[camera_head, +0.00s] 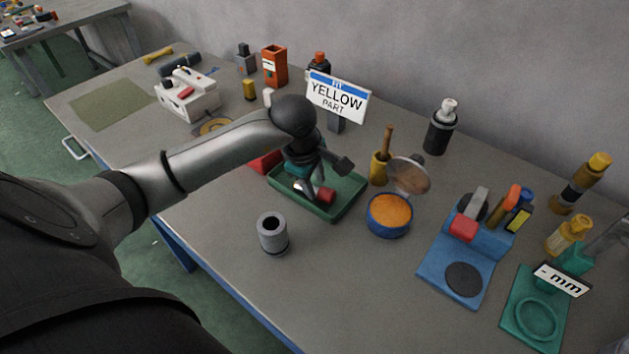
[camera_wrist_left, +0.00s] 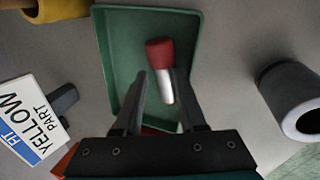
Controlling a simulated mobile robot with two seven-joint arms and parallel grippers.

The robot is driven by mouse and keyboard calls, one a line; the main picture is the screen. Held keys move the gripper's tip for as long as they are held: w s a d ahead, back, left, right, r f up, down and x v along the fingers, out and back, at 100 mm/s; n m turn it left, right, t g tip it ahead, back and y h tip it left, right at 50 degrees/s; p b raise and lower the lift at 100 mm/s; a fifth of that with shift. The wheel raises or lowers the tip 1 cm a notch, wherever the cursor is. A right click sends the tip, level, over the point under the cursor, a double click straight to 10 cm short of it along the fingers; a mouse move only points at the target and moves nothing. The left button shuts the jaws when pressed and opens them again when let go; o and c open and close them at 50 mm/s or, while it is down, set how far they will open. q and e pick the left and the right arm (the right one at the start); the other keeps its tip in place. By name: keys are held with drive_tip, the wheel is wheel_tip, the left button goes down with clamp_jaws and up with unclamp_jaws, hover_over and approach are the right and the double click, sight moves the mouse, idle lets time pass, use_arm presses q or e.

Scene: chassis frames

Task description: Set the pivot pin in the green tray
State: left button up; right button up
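The green tray (camera_head: 345,208) sits on the grey table in the head view; it also shows in the left wrist view (camera_wrist_left: 195,28). The pivot pin has a red head (camera_head: 326,196) and a pale shank, and appears to lie in the tray. In the left wrist view the pin (camera_wrist_left: 160,52) has its shank pointing back between my fingers. My left gripper (camera_wrist_left: 161,74) is open just above the tray, with visible gaps beside the shank. In the head view, my left gripper (camera_head: 312,188) partly hides the tray. My right gripper is not in view.
A grey hollow cylinder (camera_head: 272,234) stands in front of the tray. A blue bowl of orange contents (camera_head: 389,214) stands right of it. The "YELLOW PART" sign (camera_head: 338,97) stands behind. A blue stand (camera_head: 440,270) is farther right. The front middle table is clear.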

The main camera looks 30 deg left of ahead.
use_arm(q)
drive_tip(key=shift+r, duration=0.15)
drive_tip(key=p+v, duration=0.2)
drive_tip(key=v, duration=1)
drive_tip(key=shift+c, duration=0.2)
idle(0.8)
